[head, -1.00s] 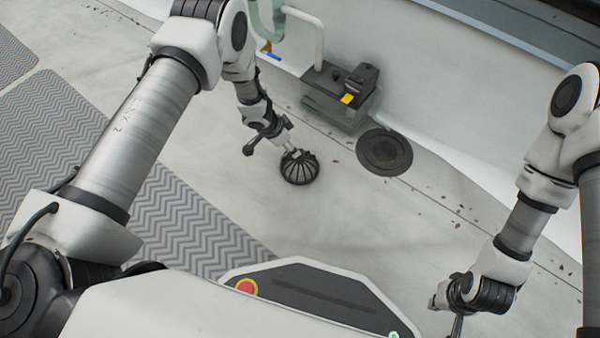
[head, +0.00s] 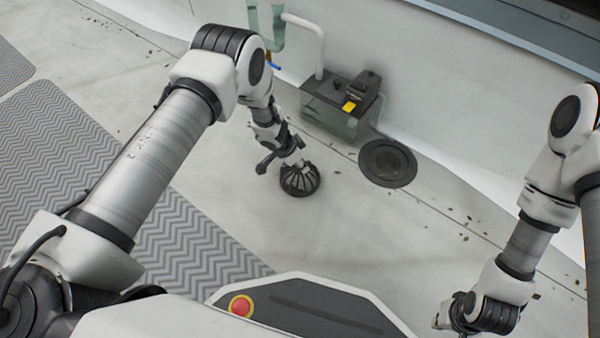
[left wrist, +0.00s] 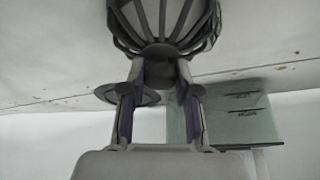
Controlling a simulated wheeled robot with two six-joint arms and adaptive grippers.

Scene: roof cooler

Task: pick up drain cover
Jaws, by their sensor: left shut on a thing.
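The drain cover is a black, ribbed dome-shaped cage (head: 300,182). In the head view it is at the tip of my left gripper (head: 298,163), over the pale floor. In the left wrist view the drain cover (left wrist: 165,22) fills the top middle, and the fingers of my left gripper (left wrist: 160,72) are shut on its top knob. I cannot tell whether its base touches the floor. My right gripper (head: 452,318) is low at the right in the head view, away from the cover; its fingers are too small to read.
A round dark drain (head: 388,162) is set in the floor to the right of the cover. A clear tank with a black lid (head: 338,100) and pipe stands by the wall. Grey ribbed mats (head: 200,245) lie at left. Leaf debris lies along the wall; the middle floor is clear.

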